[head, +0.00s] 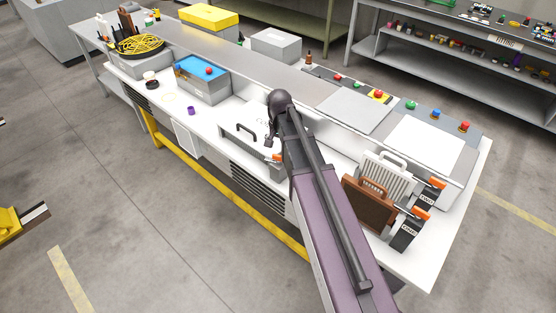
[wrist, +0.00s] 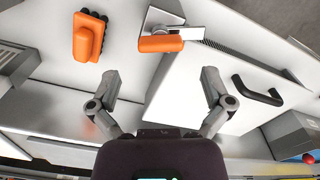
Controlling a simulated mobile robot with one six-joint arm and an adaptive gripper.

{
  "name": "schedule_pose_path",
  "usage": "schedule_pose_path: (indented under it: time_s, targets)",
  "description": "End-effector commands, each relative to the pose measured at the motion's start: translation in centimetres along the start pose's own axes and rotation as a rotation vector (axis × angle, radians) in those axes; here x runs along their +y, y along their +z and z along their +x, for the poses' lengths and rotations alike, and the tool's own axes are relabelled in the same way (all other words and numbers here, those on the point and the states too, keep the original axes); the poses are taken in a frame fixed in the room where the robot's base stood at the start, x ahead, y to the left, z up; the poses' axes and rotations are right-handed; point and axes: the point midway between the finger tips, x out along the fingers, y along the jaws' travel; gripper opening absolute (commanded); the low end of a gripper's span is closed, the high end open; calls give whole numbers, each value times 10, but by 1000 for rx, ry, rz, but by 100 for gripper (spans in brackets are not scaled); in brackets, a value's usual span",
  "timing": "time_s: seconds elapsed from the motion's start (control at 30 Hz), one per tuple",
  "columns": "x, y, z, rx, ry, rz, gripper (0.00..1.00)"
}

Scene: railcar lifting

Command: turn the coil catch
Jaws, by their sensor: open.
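In the wrist view an orange-handled lever (wrist: 162,43) on a bright metal plate sits at the edge of a white box lid (wrist: 200,100); I take it for the coil catch. Its orange end also shows in the head view (head: 277,157), partly hidden by my arm. The orange grip lies roughly crosswise in the wrist view. My gripper (wrist: 160,82) is open and empty, its two fingers spread below the lever and apart from it. In the head view my gripper (head: 271,137) is above the lid, mostly hidden by my wrist.
A black handle (wrist: 258,90) stands on the lid to the right. An orange block with black knobs (wrist: 88,38) lies left of the lever. In the head view, orange-topped black units (head: 406,232) and a brown panel (head: 369,204) stand at the bench's right end.

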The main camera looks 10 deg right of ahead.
Motion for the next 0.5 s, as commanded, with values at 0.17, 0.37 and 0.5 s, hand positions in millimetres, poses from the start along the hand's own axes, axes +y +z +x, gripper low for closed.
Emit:
schedule_pose_path:
  time_s: [0.17,0.37,0.5]
  targets:
    - [0,0,18,0,0,0,100]
    - [0,0,34,0,0,1,100]
    - [1,0,42,0,0,1,100]
